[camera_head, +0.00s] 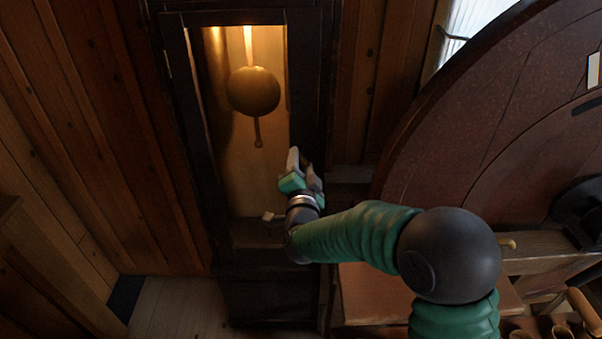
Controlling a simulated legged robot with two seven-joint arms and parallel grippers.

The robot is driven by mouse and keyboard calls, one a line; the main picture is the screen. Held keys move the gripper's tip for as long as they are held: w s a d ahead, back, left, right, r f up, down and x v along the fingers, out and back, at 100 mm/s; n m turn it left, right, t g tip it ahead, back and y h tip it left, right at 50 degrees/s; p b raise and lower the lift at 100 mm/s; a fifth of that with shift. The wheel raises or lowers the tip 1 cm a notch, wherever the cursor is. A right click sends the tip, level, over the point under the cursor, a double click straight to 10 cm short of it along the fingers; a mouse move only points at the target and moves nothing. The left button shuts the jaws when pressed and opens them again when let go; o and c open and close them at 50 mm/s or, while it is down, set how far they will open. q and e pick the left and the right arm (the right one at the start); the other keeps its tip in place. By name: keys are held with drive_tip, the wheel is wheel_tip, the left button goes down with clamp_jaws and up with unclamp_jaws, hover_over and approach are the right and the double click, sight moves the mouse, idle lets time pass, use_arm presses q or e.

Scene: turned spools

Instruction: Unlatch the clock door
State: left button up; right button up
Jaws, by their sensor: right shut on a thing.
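The tall dark clock case (270,292) stands against the plank wall. Its door (176,85) has a dark frame around a lit opening, with a hinge at its left edge, and looks closed. A round brass pendulum bob (253,91) hangs inside. My right gripper (303,163) is at the right edge of the door, about two thirds of the way down. It is shut on a small part there, which appears to be the door latch; the fingers hide most of it. My left gripper is out of view.
A large round reddish-brown wheel (480,115) stands close on the right. A wooden bench (360,290) with several turned pieces lies below my right arm. A small pale piece (268,216) shows low at the door. Floor is bare at lower left.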

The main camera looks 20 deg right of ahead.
drive_tip(key=m+b, duration=0.1)
drive_tip(key=b, duration=0.1)
drive_tip(key=m+b, duration=0.1)
drive_tip(key=m, duration=0.1)
drive_tip(key=m+b, duration=0.2)
drive_tip(key=shift+f+b, duration=0.3)
drive_tip(key=shift+f, duration=0.05)
drive_tip(key=shift+r+m+b, duration=0.15)
drive_tip(key=shift+m+b, duration=1.05)
drive_tip(key=shift+m, duration=0.1)
drive_tip(key=o, duration=1)
drive_tip(key=shift+c, duration=0.2)
drive_tip(key=o, duration=0.4)
drive_tip(key=shift+r, duration=0.1)
